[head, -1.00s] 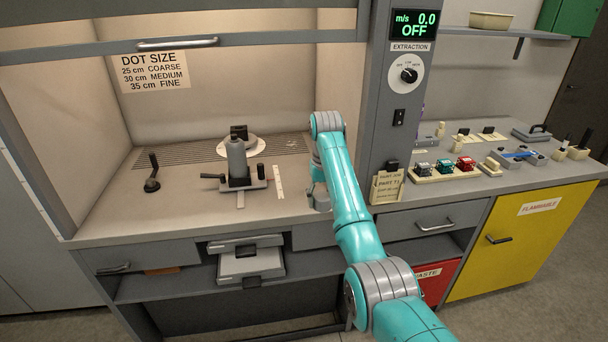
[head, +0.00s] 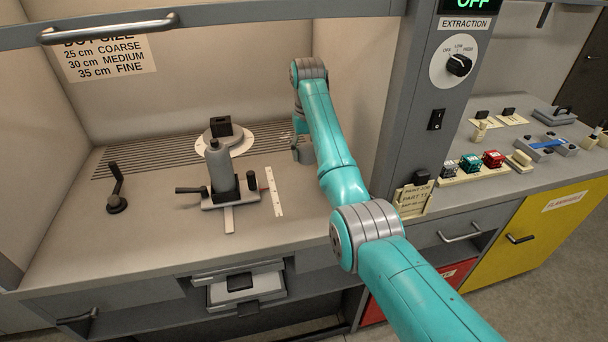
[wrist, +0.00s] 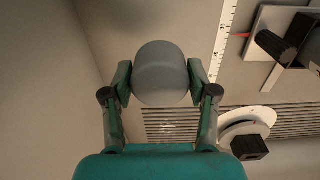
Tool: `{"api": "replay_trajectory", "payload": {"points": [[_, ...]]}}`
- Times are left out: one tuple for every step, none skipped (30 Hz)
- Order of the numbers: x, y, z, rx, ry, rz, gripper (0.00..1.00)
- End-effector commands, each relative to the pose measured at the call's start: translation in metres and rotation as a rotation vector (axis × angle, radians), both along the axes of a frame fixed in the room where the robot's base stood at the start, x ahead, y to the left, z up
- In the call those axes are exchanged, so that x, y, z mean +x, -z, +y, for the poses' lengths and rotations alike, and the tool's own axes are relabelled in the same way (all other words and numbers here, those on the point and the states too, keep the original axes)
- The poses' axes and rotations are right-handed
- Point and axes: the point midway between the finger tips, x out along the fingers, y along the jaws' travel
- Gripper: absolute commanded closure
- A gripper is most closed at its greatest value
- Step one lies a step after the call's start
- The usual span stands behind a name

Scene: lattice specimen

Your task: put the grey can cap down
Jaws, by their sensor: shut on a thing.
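The grey can cap (wrist: 161,72) is a smooth, rounded grey piece between the two fingers of my gripper (wrist: 160,80) in the wrist view. My gripper is shut on it from both sides. In the head view my arm reaches into the hood, its end near the right end of the slotted grille, where the cap is too small to make out. A grey can (head: 221,168) stands upright in a clamp stand (head: 230,195) left of my arm. I cannot tell whether the cap touches the bench.
A white ruler strip (head: 273,192) lies between the stand and my arm. A black block sits on a round white turntable (head: 237,146) behind the can. A crank handle (head: 116,190) stands at left. The hood post (head: 425,110) rises at right.

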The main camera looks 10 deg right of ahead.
Motion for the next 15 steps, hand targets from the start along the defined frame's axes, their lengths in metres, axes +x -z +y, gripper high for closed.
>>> {"api": "replay_trajectory", "payload": {"points": [[-0.001, 0.007, 0.000, 0.000, 0.000, 0.003, 0.55], [-0.001, 0.011, 0.000, 0.000, 0.000, 0.004, 0.55], [-0.001, 0.017, 0.000, 0.000, 0.000, 0.004, 0.55], [-0.001, 0.022, 0.000, 0.000, 0.000, 0.004, 0.55], [-0.001, 0.027, 0.000, 0.000, 0.000, 0.003, 0.55], [-0.001, 0.033, 0.000, 0.000, 0.000, 0.004, 0.55], [-0.001, 0.037, 0.000, 0.000, 0.000, 0.004, 0.55], [-0.001, 0.040, 0.000, 0.000, 0.000, 0.003, 0.55], [0.000, 0.044, 0.000, 0.000, 0.000, 0.001, 0.55], [0.000, 0.046, 0.000, 0.000, 0.000, 0.001, 0.55], [0.000, 0.047, 0.000, 0.000, 0.000, 0.001, 0.55], [0.000, 0.050, 0.000, 0.000, 0.000, 0.002, 0.55], [-0.001, 0.053, 0.000, 0.000, 0.000, 0.003, 0.55], [-0.001, 0.057, 0.000, 0.000, 0.000, 0.003, 0.55], [-0.001, 0.063, 0.000, 0.000, 0.000, 0.004, 0.55]]}}
